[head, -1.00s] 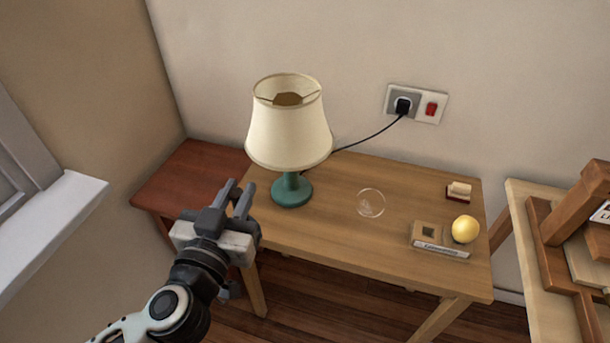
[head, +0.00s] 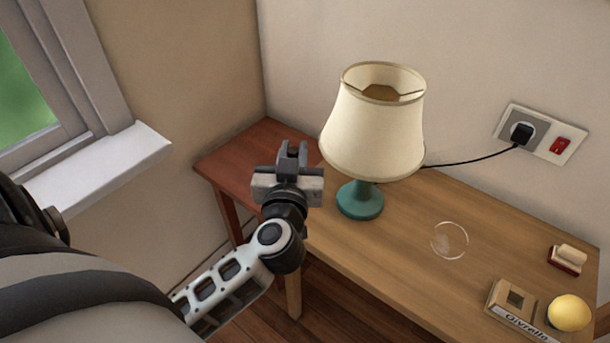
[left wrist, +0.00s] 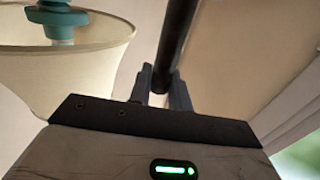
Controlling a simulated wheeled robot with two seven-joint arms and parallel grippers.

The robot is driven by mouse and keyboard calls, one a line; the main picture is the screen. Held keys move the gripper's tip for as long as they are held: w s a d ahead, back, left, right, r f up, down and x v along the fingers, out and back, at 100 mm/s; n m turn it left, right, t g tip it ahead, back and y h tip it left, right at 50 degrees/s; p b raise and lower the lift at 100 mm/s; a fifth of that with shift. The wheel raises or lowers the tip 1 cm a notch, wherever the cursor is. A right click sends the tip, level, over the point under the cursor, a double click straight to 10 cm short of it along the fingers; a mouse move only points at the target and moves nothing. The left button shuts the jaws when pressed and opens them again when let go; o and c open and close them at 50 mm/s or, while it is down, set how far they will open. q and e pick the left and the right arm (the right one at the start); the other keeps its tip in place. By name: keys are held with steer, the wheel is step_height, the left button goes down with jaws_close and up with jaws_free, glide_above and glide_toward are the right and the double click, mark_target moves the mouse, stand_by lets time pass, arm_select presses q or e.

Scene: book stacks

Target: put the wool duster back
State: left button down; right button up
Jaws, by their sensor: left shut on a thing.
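My left gripper (head: 291,155) is beside the lamp, in front of the red-brown side table as the head view shows it. In the left wrist view a slim dark rod (left wrist: 178,40) runs up from between the left fingers. The fingers are shut on this rod, which looks like the wool duster's handle. No woolly head shows in either view. In the head view the rod is hidden behind the gripper. My right gripper is not in view.
A lamp with a cream shade (head: 372,125) stands close right of the left gripper. The wooden desk (head: 400,240) also bears a clear round glass piece (head: 450,240), a brush (head: 567,259), a book (head: 525,325) and a yellow ball (head: 568,313). A windowsill (head: 100,165) juts out at left.

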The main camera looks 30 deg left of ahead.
arm_select(q)
steer(key=w+a+f+b, duration=0.1)
steer(key=w+f+b, duration=0.3)
steer(key=f, duration=0.5)
steer(key=shift+w, duration=0.75)
steer(key=c, duration=1.3)
jaws_free()
steer(key=shift+a+f, duration=0.1)
steer(key=shift+f, duration=0.2)
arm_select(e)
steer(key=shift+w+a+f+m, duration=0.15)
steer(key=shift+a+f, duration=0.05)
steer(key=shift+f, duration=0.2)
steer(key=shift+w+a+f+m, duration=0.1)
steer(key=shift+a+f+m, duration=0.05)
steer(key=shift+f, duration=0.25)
arm_select(q)
steer(key=p+v, duration=0.4)
steer(key=v, duration=0.8)
steer(key=shift+r+p, duration=0.25)
steer(key=shift+p, duration=0.15)
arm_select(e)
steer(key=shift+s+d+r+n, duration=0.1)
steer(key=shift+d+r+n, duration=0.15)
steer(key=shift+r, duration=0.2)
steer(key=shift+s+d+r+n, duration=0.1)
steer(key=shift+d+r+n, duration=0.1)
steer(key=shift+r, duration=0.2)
